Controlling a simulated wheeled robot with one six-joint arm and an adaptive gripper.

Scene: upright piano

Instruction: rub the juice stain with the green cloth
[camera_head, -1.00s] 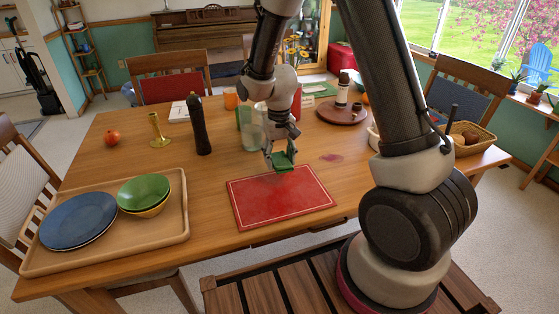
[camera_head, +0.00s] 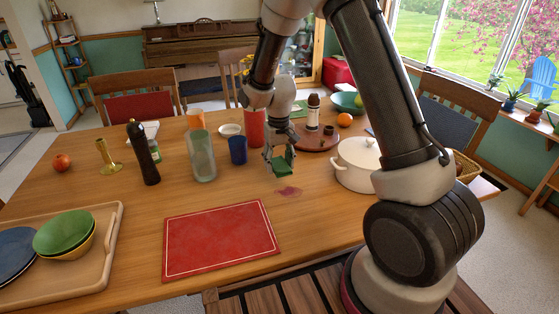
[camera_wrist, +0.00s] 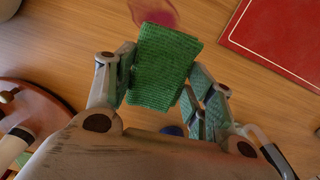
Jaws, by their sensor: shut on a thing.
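My gripper (camera_head: 281,165) is shut on the green cloth (camera_head: 283,170), above the wooden table (camera_head: 140,235). In the wrist view the folded cloth (camera_wrist: 162,65) is pinched between my fingers (camera_wrist: 160,88). The juice stain (camera_head: 289,191) is a reddish-purple patch on the table, just in front of and below the cloth in the head view. In the wrist view the stain (camera_wrist: 155,10) shows at the top edge, partly hidden by the cloth. The cloth appears to be above the table; I cannot tell the exact gap.
A red board (camera_head: 220,240) lies in front of the stain. A blue cup (camera_head: 238,150), a glass vase (camera_head: 202,157) and a red cup (camera_head: 254,128) stand to the left of my gripper. A white pot (camera_head: 357,165) and a round wooden tray (camera_head: 318,140) stand to the right.

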